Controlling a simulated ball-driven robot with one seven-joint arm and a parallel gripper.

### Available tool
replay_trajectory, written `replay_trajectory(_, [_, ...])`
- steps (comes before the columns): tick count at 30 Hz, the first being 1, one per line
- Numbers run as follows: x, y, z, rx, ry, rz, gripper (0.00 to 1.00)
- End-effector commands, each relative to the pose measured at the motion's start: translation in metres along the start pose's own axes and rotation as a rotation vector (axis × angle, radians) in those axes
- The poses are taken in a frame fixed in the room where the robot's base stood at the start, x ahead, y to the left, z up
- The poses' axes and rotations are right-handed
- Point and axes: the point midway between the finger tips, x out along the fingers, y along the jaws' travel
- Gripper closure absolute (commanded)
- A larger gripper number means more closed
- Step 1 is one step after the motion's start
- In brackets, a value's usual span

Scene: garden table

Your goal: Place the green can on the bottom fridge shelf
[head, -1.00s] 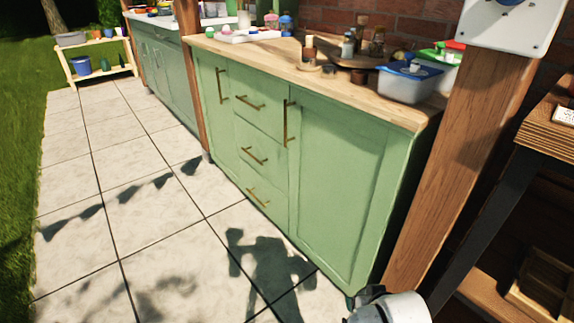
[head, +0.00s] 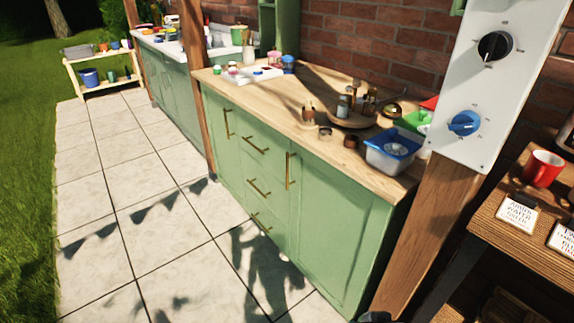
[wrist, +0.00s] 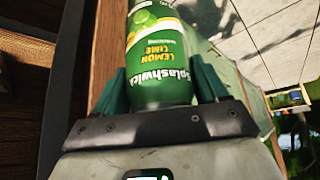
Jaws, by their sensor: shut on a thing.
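The green can (wrist: 158,45), with yellow lemon-lime lettering, is in the wrist view, upside down in the picture. My gripper (wrist: 160,84) is shut on it, with one dark green finger on each side. The can's top is cut off by the upper picture edge. No fridge or fridge shelf shows in either view.
A green cabinet (head: 335,235) with a wooden counter stands ahead, holding a blue-rimmed container (head: 390,155). At right are a wooden post (head: 428,230), a white panel with knobs (head: 478,105) and a wooden table with a red mug (head: 542,168). The tiled floor (head: 150,240) at left is clear.

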Motion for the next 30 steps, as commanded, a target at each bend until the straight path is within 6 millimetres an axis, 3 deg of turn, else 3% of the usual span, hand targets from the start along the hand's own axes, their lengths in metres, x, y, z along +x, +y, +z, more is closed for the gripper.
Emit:
replay_trajectory(1, [-0.021, 0.0, -0.009, 0.0, 0.001, 0.0, 0.72])
replay_trajectory(12, [-0.085, 0.001, -0.027, 0.0, 0.0, 0.003, 0.72])
replay_trajectory(18, [-0.1, 0.001, -0.029, -0.001, 0.001, 0.004, 0.72])
replay_trajectory(30, [-0.1, 0.001, -0.029, -0.003, 0.001, 0.003, 0.72])
